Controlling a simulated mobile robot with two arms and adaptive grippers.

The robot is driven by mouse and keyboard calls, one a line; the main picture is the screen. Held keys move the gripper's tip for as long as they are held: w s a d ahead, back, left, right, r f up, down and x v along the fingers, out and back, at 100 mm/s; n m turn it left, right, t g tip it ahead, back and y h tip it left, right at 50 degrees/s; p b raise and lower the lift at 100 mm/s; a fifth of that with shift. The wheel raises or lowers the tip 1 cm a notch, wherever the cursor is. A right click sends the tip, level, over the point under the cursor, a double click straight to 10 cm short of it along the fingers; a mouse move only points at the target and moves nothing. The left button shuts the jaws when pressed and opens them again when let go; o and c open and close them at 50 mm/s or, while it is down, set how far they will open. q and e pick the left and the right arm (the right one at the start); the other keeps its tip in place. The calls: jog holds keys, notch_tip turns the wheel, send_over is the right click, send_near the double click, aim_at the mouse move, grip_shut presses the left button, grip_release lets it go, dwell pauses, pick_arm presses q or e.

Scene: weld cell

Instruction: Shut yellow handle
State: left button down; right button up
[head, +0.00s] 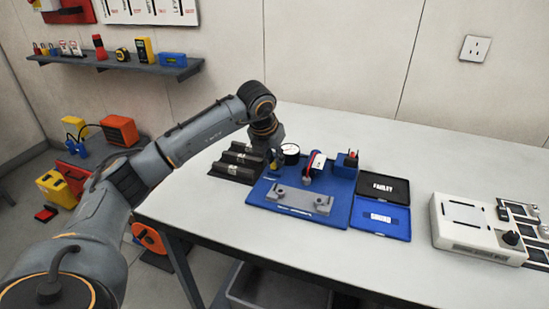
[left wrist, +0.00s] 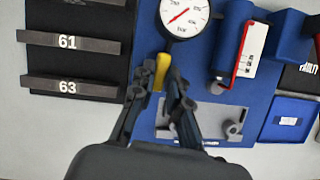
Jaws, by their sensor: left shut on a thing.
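The yellow handle (left wrist: 162,72) shows in the left wrist view just below a round white gauge (left wrist: 185,14) with a red needle. My left gripper (left wrist: 157,88) is shut on the handle, with one finger on each side of it. The fingers hide the handle's lower part. In the head view my left gripper (head: 276,157) is at the back left of the blue board (head: 338,210), beside the gauge (head: 291,149), and covers most of the handle. My right gripper is in neither view.
A black rack (head: 238,163) with numbered bars stands left of the board. A grey plate (head: 290,199) is at the board's front. Black (head: 384,187) and blue (head: 381,220) trays lie to its right, then a white box (head: 470,225). The table's front is clear.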

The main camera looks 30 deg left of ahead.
pick_arm(q)
jog(key=shift+m, duration=0.3)
jog(key=m, duration=0.1)
jog(key=m+h, duration=0.1)
jog(key=shift+a+m, duration=0.2)
jog(key=shift+m, duration=0.2)
jog(key=m+h, duration=0.1)
jog(key=m, duration=0.1)
jog(key=m+h, duration=0.1)
jog(key=m, duration=0.1)
jog(key=shift+w+a+r+m+g+p, duration=0.1)
jog(key=shift+w+a+m+g+p, duration=0.05)
jog(key=shift+m+g+p, duration=0.2)
jog(key=m+g+h+p, duration=0.1)
jog(key=m, duration=0.3)
jog(key=shift+w+a, duration=0.1)
jog(key=shift+w, duration=0.05)
jog(key=shift+w+m+g+h, duration=0.1)
jog(key=shift+m+g+h, duration=0.25)
jog(key=shift+m, duration=0.8)
jog(key=shift+m+g+h, duration=0.15)
jog(key=shift+m+g, duration=0.25)
jog(key=shift+m, duration=0.7)
jog(key=shift+a, duration=0.1)
jog(key=c, duration=1.3)
grip_release()
